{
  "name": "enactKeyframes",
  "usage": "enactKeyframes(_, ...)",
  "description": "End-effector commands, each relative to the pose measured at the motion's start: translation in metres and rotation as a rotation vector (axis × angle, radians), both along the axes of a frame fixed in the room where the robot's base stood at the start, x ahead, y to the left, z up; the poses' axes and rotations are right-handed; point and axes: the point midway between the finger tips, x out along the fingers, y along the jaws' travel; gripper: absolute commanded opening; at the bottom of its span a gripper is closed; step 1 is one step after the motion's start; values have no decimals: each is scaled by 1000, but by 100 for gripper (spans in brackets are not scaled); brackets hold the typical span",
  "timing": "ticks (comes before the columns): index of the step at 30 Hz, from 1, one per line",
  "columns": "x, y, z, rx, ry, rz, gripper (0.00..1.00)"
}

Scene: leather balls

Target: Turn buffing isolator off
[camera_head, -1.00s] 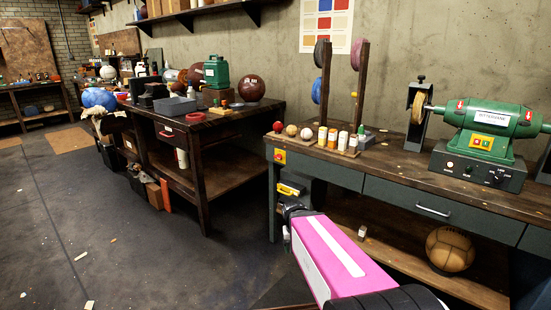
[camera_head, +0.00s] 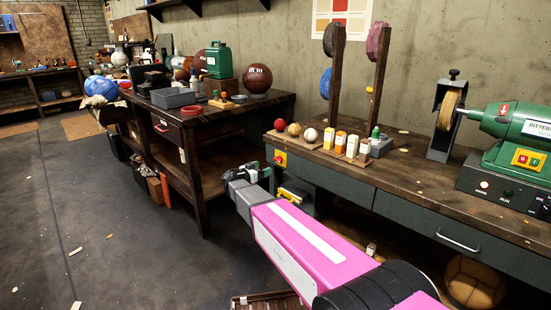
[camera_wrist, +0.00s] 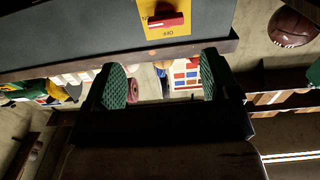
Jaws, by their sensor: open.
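The buffing isolator (camera_head: 280,158) is a red knob on a yellow plate, on the left end of the dark bench's front in the head view. In the wrist view the isolator's red handle (camera_wrist: 168,21) lies roughly crosswise on the yellow plate, with partly legible lettering. My gripper (camera_head: 251,171) is just left of and below the isolator in the head view. In the wrist view my gripper (camera_wrist: 162,82) is open, with green pads apart and nothing between them. The handle shows beyond the fingertips, with no contact visible.
The workbench (camera_head: 400,165) carries small bottles, balls and a green buffing machine (camera_head: 520,130). A second dark table (camera_head: 225,112) with balls and a green can stands behind at left. A wooden slatted thing (camera_head: 265,302) lies low at the front. The left floor is mostly open.

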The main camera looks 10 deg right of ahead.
Motion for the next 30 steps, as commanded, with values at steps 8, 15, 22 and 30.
enactKeyframes(8,16,-13,3,-5,-30,8,81)
enactKeyframes(15,42,-48,3,-4,-28,7,81)
enactKeyframes(22,60,-74,3,-6,-28,7,81)
enactKeyframes(30,67,-83,3,-5,-27,10,81)
